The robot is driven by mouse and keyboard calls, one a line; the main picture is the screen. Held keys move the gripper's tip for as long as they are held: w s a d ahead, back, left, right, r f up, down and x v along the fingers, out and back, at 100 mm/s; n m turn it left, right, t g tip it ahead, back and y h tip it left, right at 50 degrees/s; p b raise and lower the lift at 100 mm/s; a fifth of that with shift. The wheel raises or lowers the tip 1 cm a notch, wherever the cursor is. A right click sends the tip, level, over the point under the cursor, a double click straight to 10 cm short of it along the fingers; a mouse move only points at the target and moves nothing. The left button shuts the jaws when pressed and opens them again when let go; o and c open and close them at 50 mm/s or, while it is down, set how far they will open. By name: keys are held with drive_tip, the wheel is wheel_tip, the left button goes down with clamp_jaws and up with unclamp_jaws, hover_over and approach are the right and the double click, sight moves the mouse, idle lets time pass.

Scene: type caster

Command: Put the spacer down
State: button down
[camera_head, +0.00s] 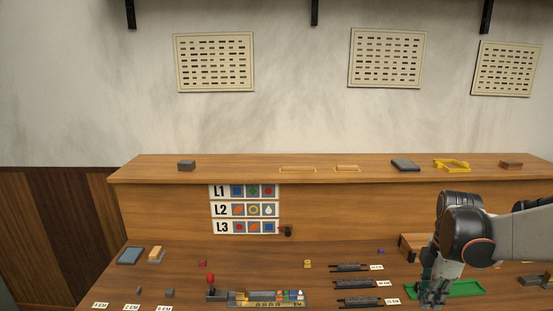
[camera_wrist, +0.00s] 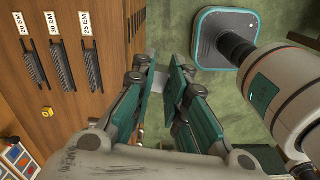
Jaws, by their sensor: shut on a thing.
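My gripper (camera_head: 433,292) is at the right front of the desk, pointing down, beside the left end of the green tray (camera_head: 468,290). In the wrist view my gripper (camera_wrist: 165,72) has its two teal-padded fingers close together, with a small grey piece, taken as the spacer (camera_wrist: 158,77), between them. The fingers and arm hide most of the spacer, and I cannot make it out in the head view. Whether it touches anything below cannot be told.
Three dark slotted racks (camera_head: 352,284) with EM labels lie left of my gripper. A red-knobbed lever (camera_head: 211,284) and a panel of coloured tiles (camera_head: 266,298) are further left. A raised shelf (camera_head: 230,171) runs behind, holding several small items. Bare wood lies around the yellow piece (camera_head: 307,264).

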drive_tip(key=w+a+f+m, duration=0.3)
drive_tip(key=a+f+m, duration=0.3)
drive_tip(key=a+m, duration=0.3)
drive_tip(key=w+a+f+m, duration=0.3)
drive_tip(key=a+f+m, duration=0.35)
drive_tip(key=a, duration=0.55)
wheel_tip(320, 180, down, 7)
drive_tip(key=b, duration=0.6)
drive_tip(key=shift+s+d+b, duration=0.15)
drive_tip(key=shift+s+b, duration=0.05)
drive_tip(key=shift+b, duration=0.15)
